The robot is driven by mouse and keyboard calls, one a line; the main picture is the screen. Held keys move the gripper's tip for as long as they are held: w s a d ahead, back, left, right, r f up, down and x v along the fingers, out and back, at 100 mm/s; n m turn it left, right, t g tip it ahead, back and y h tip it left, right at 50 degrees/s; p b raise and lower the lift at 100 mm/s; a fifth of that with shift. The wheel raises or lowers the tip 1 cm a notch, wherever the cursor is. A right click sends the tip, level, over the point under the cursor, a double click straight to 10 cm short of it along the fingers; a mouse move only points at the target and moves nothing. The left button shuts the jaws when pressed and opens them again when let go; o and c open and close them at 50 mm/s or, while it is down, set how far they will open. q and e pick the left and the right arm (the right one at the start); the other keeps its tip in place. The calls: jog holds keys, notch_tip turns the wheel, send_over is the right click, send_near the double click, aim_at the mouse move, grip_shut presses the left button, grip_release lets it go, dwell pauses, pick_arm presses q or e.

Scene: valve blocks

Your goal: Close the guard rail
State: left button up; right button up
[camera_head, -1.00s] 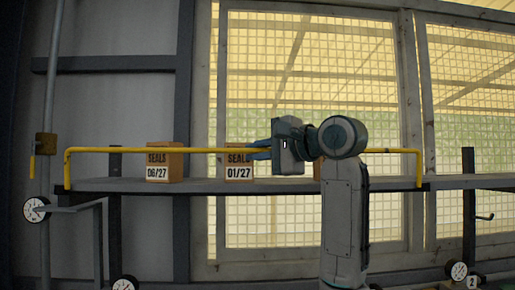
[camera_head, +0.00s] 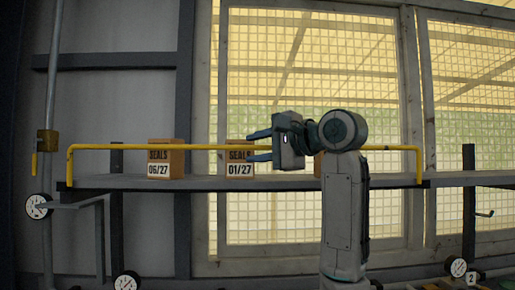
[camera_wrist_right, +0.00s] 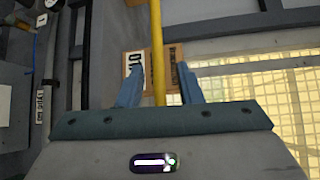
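The guard rail (camera_head: 190,146) is a yellow bar that runs level across the front of the shelf, with its ends bent down at the shelf's left and right. My right gripper (camera_head: 259,145) is open, with one blue finger above the rail and one below it. In the right wrist view the rail (camera_wrist_right: 157,50) passes between the two spread fingers (camera_wrist_right: 160,87), with gaps on both sides. My right gripper and forearm hide part of the rail. My left gripper is not in view.
The grey shelf (camera_head: 210,183) carries cardboard boxes marked SEALS, one 06/27 (camera_head: 166,160) and one 01/27 (camera_head: 239,170); another is mostly hidden behind my arm. A pipe with a brass valve (camera_head: 47,141) stands left. Gauges (camera_head: 38,206) sit low. A mesh window is behind.

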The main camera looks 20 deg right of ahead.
jog(key=shift+s+d+f, duration=0.1)
jog(key=shift+s+d, duration=0.1)
jog(key=b+v, duration=0.6)
jog(key=v, duration=0.4)
jog(key=shift+s, duration=0.1)
